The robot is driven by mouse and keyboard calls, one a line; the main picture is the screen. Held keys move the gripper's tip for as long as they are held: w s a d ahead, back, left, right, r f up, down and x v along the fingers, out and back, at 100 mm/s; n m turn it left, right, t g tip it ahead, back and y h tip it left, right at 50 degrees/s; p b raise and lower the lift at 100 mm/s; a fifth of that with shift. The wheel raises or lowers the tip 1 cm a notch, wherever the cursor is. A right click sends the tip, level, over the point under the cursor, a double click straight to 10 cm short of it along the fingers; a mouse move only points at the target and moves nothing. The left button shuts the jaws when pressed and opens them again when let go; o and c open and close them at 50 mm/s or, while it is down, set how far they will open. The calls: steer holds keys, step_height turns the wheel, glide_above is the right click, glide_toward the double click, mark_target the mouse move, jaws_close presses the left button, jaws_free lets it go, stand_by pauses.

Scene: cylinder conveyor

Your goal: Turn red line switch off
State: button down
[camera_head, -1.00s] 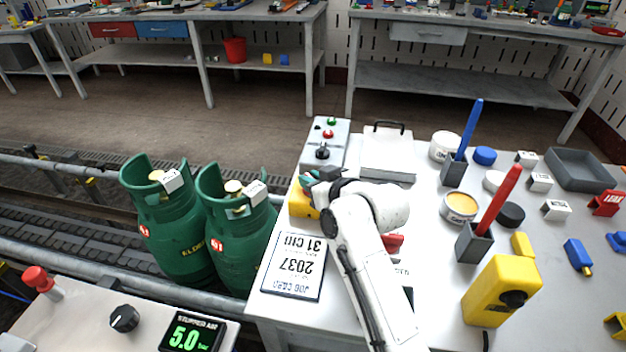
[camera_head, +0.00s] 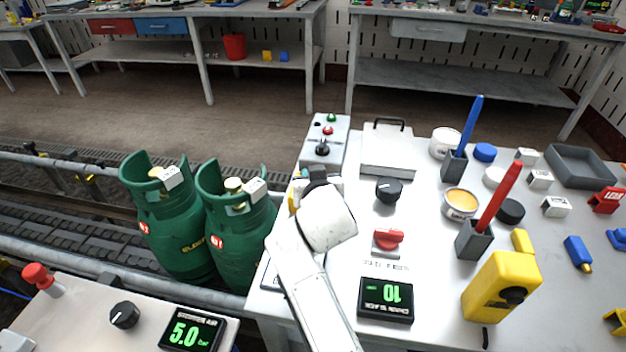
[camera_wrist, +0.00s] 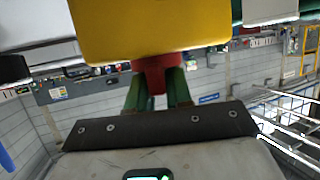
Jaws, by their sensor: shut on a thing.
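In the wrist view my gripper (camera_wrist: 158,90) has its green fingers closed on a red knob (camera_wrist: 155,72) under a yellow box (camera_wrist: 150,30). In the head view only a sliver of the yellow box (camera_head: 293,192) shows left of my wrist; my arm hides the fingers and the knob. A separate red rotary switch (camera_head: 388,239) stands on a grey base on the table, to the right of my arm, with a small label I cannot read. Nothing touches it.
A grey button box (camera_head: 325,140) stands just beyond my wrist, beside a white lidded case (camera_head: 388,152). A black dial (camera_head: 388,189) and a green display (camera_head: 386,300) are right of my arm. Green gas cylinders (camera_head: 238,230) stand on the conveyor at left.

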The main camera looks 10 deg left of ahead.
steer(key=m+h+b, duration=0.1)
steer(key=b, duration=0.1)
steer(key=f+m+h+b, duration=0.1)
steer(key=h+b, duration=0.1)
steer(key=shift+a+m+t, duration=0.15)
steer(key=shift+m+t, duration=0.15)
steer(key=shift+m, duration=0.1)
steer(key=m+h+b, duration=0.3)
steer(key=h+b, duration=0.1)
steer(key=b, duration=0.1)
steer(key=shift+r+m+h, duration=0.15)
steer(key=shift+m+h, duration=0.15)
steer(key=m+g+h+b, duration=0.1)
steer(key=m+h+b, duration=0.1)
steer(key=b, duration=0.1)
steer(key=shift+m+g+h+b, duration=0.3)
steer(key=shift+g+h+b, duration=0.05)
steer(key=shift+g+h, duration=0.05)
steer(key=shift+r+m+g+h+b, duration=0.15)
steer(key=shift+m+g+h+b, duration=0.45)
steer(key=shift+m+h+b, duration=0.25)
steer(key=shift+r+m+g+h+b, duration=0.1)
steer(key=shift+m+g+h+b, duration=0.5)
steer(key=shift+m+h+b, duration=0.2)
steer(key=shift+m, duration=0.25)
steer(key=c, duration=1.1)
jaws_free()
steer(key=shift+r, duration=0.1)
